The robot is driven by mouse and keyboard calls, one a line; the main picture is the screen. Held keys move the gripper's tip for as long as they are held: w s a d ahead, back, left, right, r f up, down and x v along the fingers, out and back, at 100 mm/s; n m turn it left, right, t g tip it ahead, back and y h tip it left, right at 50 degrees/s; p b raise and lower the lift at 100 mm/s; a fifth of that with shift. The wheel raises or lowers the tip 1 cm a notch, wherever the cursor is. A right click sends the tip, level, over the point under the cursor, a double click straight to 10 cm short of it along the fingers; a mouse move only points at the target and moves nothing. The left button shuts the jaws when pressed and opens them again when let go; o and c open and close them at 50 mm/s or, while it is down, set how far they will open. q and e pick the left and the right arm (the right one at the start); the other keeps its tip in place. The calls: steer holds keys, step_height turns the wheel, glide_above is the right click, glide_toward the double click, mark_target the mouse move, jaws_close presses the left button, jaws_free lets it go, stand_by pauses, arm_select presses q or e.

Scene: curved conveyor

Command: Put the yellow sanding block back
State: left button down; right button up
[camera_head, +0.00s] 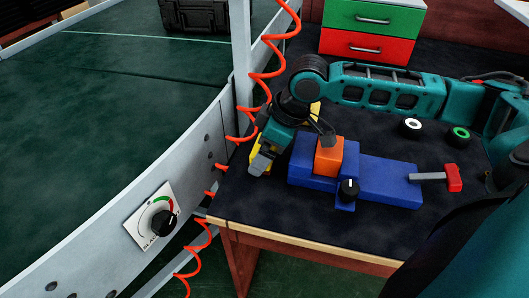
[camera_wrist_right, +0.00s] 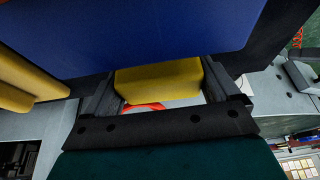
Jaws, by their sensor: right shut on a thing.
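My right gripper (camera_head: 258,166) is shut, pointing down at the left edge of the dark bench top, beside the conveyor's side wall. In the right wrist view, the yellow sanding block (camera_wrist_right: 160,80) sits between the two fingers of the right gripper (camera_wrist_right: 170,90). My left gripper is not in view.
A blue fixture (camera_head: 390,181) with an orange block (camera_head: 328,157) and black knob (camera_head: 348,188) stands right of the gripper. A red coiled hose (camera_head: 262,75) hangs close by. Green and red drawers (camera_head: 368,30) stand behind.

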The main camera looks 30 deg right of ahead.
steer(key=shift+f, duration=0.1)
steer(key=o, duration=0.7)
steer(key=shift+o, duration=0.2)
steer(key=p+v, duration=0.4)
steer(key=v, duration=0.8)
steer(key=shift+a, duration=0.1)
